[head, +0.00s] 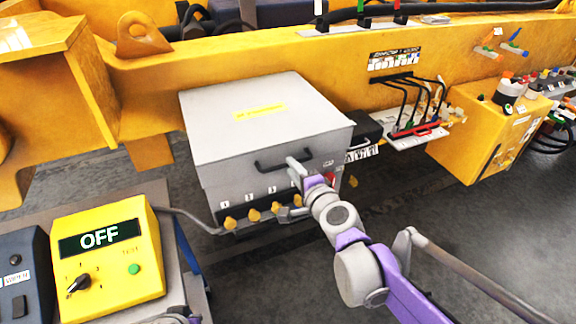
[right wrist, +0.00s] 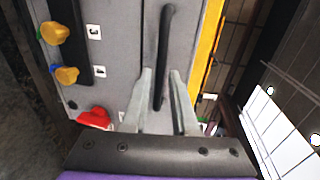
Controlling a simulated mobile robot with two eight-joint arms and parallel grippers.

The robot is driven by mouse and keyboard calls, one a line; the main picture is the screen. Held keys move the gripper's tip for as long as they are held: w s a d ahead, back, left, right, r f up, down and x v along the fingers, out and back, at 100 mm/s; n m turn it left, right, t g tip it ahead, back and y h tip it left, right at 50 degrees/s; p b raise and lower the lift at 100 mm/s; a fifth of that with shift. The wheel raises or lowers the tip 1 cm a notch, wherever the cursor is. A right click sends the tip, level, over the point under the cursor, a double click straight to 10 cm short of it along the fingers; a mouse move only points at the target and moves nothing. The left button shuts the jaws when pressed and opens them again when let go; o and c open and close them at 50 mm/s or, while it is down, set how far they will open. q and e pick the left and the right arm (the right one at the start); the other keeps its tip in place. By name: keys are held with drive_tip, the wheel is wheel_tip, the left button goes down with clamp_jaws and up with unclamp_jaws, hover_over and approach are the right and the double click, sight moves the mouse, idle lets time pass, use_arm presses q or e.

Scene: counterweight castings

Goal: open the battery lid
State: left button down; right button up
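The grey battery box stands in front of the yellow beam, its flat lid (head: 255,115) lying shut with a yellow label on top. A black bar handle (head: 270,166) sits on its front; the handle also shows in the right wrist view (right wrist: 164,50). My right gripper (head: 291,170) is at the handle's right part. In the right wrist view, its two pale fingers (right wrist: 160,85) are apart, one on each side of the bar, with visible gaps. Contact is not visible. My left gripper is not in view.
Several yellow knobs (head: 254,215) line the box's lower front, and a red knob (right wrist: 95,118) is close to my right gripper. A yellow tester reading OFF (head: 105,258) stands at lower left. A cable panel (head: 408,138) and yellow cabinet (head: 490,130) are to the right.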

drive_tip(key=shift+x, duration=1.5)
clamp_jaws()
idle(0.4)
